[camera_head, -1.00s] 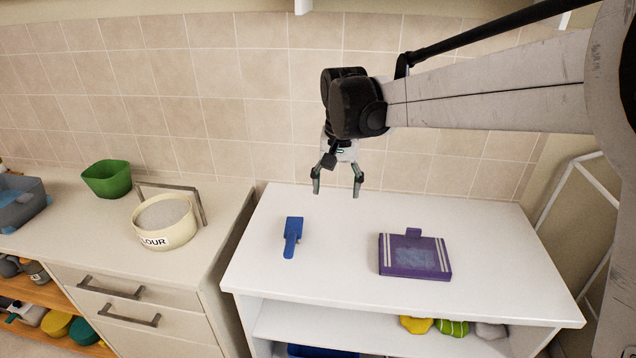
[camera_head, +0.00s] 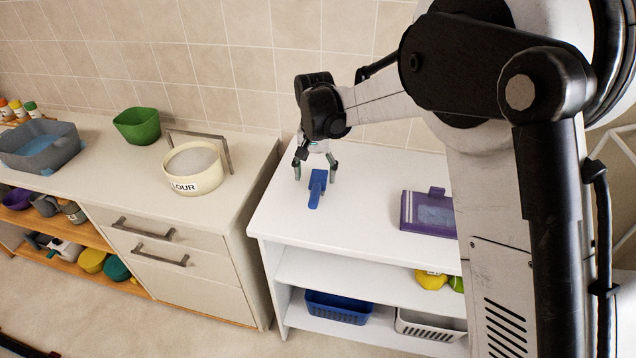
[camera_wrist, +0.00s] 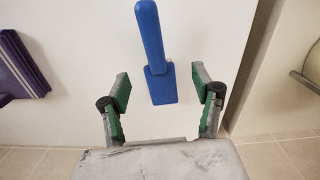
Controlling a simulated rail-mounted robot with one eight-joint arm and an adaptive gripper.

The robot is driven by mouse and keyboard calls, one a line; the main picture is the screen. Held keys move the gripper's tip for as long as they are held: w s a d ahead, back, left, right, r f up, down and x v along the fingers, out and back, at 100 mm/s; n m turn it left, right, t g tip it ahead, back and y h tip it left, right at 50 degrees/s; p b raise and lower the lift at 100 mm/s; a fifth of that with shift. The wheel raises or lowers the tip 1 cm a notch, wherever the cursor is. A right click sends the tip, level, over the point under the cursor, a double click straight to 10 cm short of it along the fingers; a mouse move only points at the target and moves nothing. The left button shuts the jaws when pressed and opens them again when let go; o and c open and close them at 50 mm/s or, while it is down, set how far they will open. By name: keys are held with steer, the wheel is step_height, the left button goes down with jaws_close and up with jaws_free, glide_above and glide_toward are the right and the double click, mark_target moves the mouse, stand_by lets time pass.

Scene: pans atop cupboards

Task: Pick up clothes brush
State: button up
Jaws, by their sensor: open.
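The blue clothes brush (camera_head: 317,188) lies on the white cupboard top near its left edge. In the wrist view the brush (camera_wrist: 156,50) has its narrow handle pointing up and its wider head near the gap between my fingers. My gripper (camera_head: 315,176) is open, with its fingers on either side of the brush in the head view. In the wrist view my gripper (camera_wrist: 162,92) has green-padded fingers spread wide to the left and right of the brush head, touching neither side. The exact height above the brush is hard to tell.
A purple box-like item (camera_head: 428,211) lies right of the brush on the white cupboard top (camera_head: 362,185). A flour bowl (camera_head: 194,170) and green bowl (camera_head: 137,126) stand on the left counter, across a gap. The tiled wall is behind.

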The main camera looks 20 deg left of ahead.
mark_target(317, 185)
steer(key=shift+w+d+f+p, duration=0.1)
steer(key=shift+f+p, duration=0.15)
steer(key=shift+f, duration=1.2)
steer(key=shift+w+d+f+p, duration=0.1)
steer(key=shift+f+p, duration=0.1)
steer(key=shift+f, duration=1.2)
steer(key=shift+s, duration=0.1)
steer(key=shift+c, duration=0.4)
steer(key=c, duration=1.4)
